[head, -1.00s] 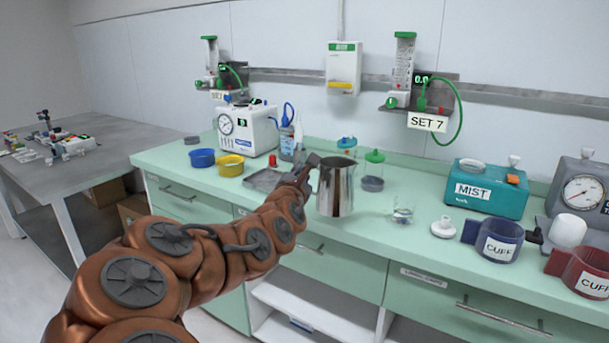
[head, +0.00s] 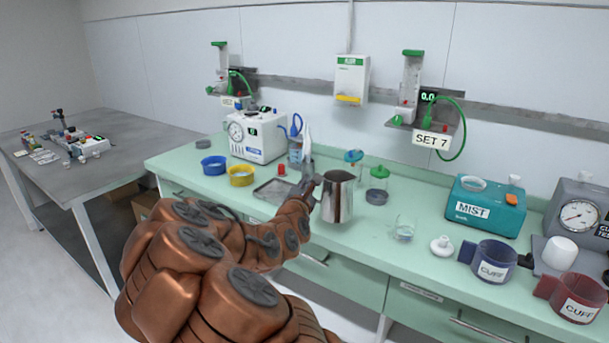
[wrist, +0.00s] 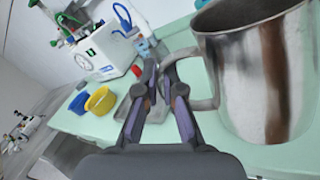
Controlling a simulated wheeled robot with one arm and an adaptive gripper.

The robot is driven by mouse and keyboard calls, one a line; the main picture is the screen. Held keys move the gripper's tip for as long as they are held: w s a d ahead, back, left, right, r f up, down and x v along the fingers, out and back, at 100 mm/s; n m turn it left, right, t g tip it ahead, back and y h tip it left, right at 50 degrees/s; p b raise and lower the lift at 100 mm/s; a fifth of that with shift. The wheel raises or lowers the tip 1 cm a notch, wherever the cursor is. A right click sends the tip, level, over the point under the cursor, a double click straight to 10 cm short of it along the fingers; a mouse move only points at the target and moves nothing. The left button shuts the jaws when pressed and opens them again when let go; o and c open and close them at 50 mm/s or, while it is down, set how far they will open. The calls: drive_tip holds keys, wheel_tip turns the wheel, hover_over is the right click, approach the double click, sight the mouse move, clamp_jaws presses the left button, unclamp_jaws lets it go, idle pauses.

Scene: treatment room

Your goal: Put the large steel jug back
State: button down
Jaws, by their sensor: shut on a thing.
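The large steel jug (head: 338,200) is held upright over the front part of the green counter (head: 370,237) in the head view. My gripper (head: 312,187) is at its left side, shut on the handle. In the wrist view the jug (wrist: 262,75) fills the right side, and my gripper's fingers (wrist: 165,85) close around its handle (wrist: 205,100). Whether the jug's base touches the counter is hard to tell. A grey metal tray (head: 268,197) lies on the counter just left of my gripper.
A blue bowl (head: 213,166) and a yellow bowl (head: 240,175) stand left of the tray. A clear beaker (head: 404,230) and a green-lidded jar (head: 378,188) stand right of the jug. A grey table (head: 110,165) is at left.

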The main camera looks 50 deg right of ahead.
drive_tip(key=shift+w+d+f+p, duration=0.3)
drive_tip(key=shift+w+d+f, duration=0.4)
drive_tip(key=shift+w+d, duration=0.25)
drive_tip(key=shift+w+d+f+p, duration=0.35)
drive_tip(key=shift+w+d+f, duration=0.4)
drive_tip(key=shift+d, duration=0.35)
drive_tip(key=shift+w+d+f+p, duration=0.3)
drive_tip(key=shift+w+d+f, duration=0.35)
drive_tip(key=shift+w+d, duration=0.35)
drive_tip(key=shift+f, duration=0.2)
drive_tip(key=c, duration=1.3)
unclamp_jaws()
drive_tip(key=shift+r, duration=0.2)
drive_tip(key=b+v, duration=0.2)
drive_tip(key=v, duration=0.1)
drive_tip(key=b+v, duration=0.2)
drive_tip(key=v, duration=0.1)
drive_tip(key=b+v, duration=0.3)
drive_tip(key=shift+a+f, duration=0.3)
